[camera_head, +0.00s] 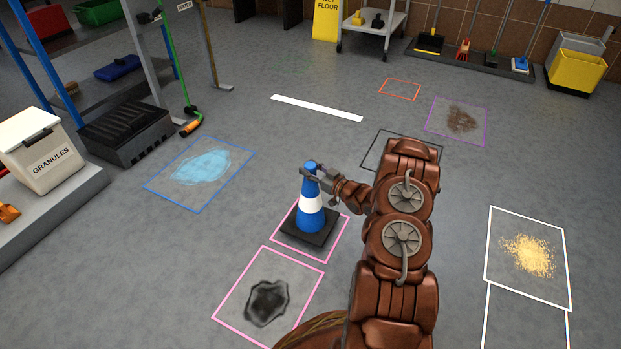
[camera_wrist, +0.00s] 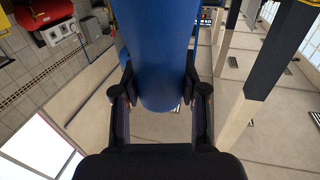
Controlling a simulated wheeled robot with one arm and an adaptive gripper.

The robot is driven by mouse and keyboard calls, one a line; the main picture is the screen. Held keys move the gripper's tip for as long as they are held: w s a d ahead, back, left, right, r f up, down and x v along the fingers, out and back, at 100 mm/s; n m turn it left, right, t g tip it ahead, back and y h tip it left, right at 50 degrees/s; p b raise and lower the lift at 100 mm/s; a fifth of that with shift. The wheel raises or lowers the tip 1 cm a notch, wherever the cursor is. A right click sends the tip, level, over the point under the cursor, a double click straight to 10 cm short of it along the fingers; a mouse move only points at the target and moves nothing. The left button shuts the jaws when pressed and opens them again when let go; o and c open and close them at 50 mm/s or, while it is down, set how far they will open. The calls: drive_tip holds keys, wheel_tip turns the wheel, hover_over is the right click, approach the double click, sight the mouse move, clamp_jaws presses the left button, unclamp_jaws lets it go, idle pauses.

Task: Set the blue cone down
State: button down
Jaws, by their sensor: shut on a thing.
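The blue cone (camera_head: 311,205) has a white band and a square black base (camera_head: 308,236). It stands upright within a pink outlined square (camera_head: 331,257) on the floor. I cannot tell whether its base touches the floor or hangs just above it. My gripper (camera_head: 314,173) is shut on the cone near its top, reaching in from the right. In the wrist view the blue cone (camera_wrist: 157,55) fills the space between the two fingers of my gripper (camera_wrist: 160,88). Its base is hidden in that view.
A second pink square holds a dark puddle (camera_head: 267,302) in front of the cone. A blue square with a light blue spill (camera_head: 203,167) lies to the left. A white-outlined square with yellow granules (camera_head: 530,255) lies right. A granules bin (camera_head: 42,150) stands far left.

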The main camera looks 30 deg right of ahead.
drive_tip(key=shift+f+b, duration=0.9)
drive_tip(key=shift+f, duration=0.85)
drive_tip(key=c, duration=0.6)
unclamp_jaws()
drive_tip(key=shift+c, duration=0.2)
